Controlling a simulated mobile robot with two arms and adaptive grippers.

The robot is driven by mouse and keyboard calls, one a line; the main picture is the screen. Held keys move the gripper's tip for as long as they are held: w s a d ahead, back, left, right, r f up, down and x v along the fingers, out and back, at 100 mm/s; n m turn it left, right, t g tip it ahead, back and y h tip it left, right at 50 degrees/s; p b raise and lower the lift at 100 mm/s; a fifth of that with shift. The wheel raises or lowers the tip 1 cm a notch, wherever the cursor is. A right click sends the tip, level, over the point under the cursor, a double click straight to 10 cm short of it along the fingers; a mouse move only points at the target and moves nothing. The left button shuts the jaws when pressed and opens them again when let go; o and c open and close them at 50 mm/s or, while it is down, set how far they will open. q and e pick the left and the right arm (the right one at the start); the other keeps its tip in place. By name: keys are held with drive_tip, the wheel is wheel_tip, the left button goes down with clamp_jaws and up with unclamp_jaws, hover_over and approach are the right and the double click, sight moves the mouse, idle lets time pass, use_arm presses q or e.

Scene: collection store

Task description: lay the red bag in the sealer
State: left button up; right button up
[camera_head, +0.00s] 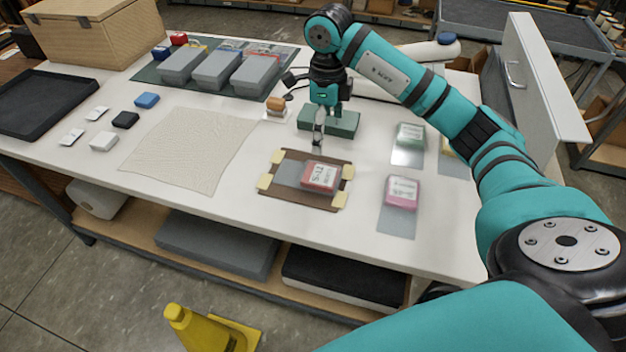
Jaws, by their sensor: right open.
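The red bag (320,176), with a white label and a clear grey flap to its left, lies flat on a brown board (290,201) with cream pieces at its corners. My right gripper (319,138) points down, open and empty, just behind the board and above the bag's far side. It appears apart from the bag. A low dark green block (345,123) stands behind the fingers and is partly covered by them. I cannot tell for sure whether the brown board or the green block is the sealer. My left gripper is not in view.
Green (410,134) and pink (401,190) bags lie to the right; a yellow one is partly hidden by my arm. A cream cloth (190,150) lies left of the board. Grey boxes (217,69) stand behind. A yellow floor sign (205,330) stands in front of the table.

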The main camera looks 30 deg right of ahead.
sight(320, 173)
wheel_tip(320, 173, down, 8)
drive_tip(key=shift+a+r+p, duration=0.1)
drive_tip(key=shift+a+p, duration=0.05)
drive_tip(key=shift+p, duration=0.9)
drive_tip(key=shift+f, duration=0.55)
drive_tip(key=shift+w+f+p, duration=0.1)
drive_tip(key=shift+f+p, duration=0.25)
drive_tip(key=shift+p, duration=0.1)
drive_tip(key=f, duration=0.1)
drive_tip(key=f+p, duration=0.1)
drive_tip(key=f, duration=0.1)
drive_tip(key=shift+w+a+f, duration=0.2)
drive_tip(key=shift+a+f, duration=0.1)
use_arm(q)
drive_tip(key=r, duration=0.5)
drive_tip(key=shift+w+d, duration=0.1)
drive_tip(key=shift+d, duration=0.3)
use_arm(e)
drive_tip(key=shift+d+f, duration=0.1)
drive_tip(key=shift+f, duration=0.3)
drive_tip(key=shift+c, duration=0.4)
drive_tip(key=c, duration=1.3)
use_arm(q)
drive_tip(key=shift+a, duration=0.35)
use_arm(e)
drive_tip(key=shift+o, duration=0.2)
